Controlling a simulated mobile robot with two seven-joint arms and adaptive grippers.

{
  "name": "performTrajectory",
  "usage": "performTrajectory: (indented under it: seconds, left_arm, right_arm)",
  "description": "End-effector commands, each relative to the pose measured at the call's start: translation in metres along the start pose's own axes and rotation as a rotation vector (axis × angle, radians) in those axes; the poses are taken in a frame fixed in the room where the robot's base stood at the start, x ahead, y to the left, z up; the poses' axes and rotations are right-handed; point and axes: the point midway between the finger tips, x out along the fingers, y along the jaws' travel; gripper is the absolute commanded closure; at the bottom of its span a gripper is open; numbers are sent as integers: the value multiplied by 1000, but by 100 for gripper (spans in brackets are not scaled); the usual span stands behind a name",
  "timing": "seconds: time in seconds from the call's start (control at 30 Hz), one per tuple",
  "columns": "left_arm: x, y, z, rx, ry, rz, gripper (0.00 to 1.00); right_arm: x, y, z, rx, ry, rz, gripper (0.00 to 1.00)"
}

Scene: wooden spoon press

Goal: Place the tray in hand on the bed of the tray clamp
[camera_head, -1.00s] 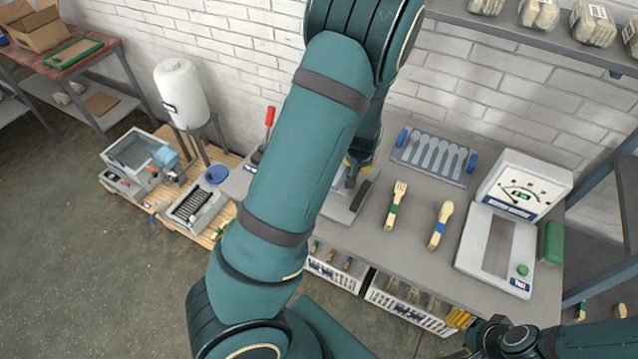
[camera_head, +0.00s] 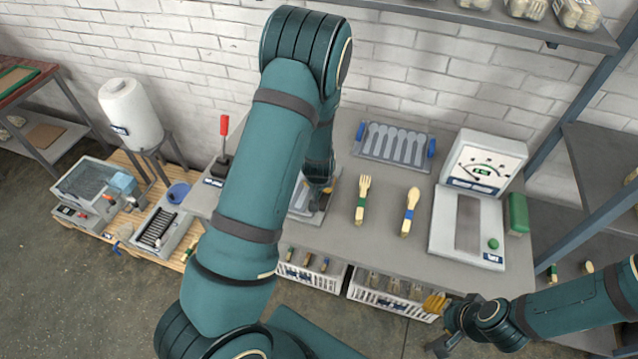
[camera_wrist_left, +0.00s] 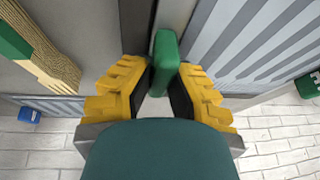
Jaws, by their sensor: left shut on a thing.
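My left gripper (camera_head: 320,185) is shut on the green handle (camera_wrist_left: 165,62) of a grey ridged tray (camera_wrist_left: 260,35). A second green handle shows at the picture's right edge in the left wrist view. In the head view the tray is mostly hidden by my left arm, so I cannot tell whether it touches anything below. A labelled base with a red lever (camera_head: 224,127) stands left of my left arm; it may be part of the tray clamp. The clamp bed is not clearly visible. My right gripper (camera_head: 436,303) is low by the table front, its opening unclear.
A wooden fork (camera_head: 362,199) and spoon (camera_head: 410,212) lie on the table (camera_head: 385,240). Behind them lies a blue-handled spoon tray (camera_head: 393,145). A dial scale (camera_head: 468,225) stands right. White baskets (camera_head: 390,300) sit below. A shelf (camera_head: 500,22) overhangs the back.

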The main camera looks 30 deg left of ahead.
Motion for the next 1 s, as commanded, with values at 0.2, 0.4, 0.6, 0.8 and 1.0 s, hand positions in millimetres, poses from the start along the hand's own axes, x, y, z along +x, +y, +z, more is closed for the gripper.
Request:
performTrajectory:
  seconds: [0.2,0.4,0.6,0.8,1.0]
  left_arm:
    - [0,0,0,0,0,0,60]
    - [0,0,0,0,0,0,60]
    - [-13,0,-2,1,3,1,60]
    - [-52,1,-2,1,3,2,60]
    - [-92,1,-2,1,2,2,60]
  right_arm:
    - [0,0,0,0,-1,0,53]
    - [0,0,0,0,-1,0,53]
    - [-3,-1,0,0,0,-1,53]
    - [-12,-4,-2,0,0,-2,53]
    - [-23,-8,-3,0,0,-5,53]
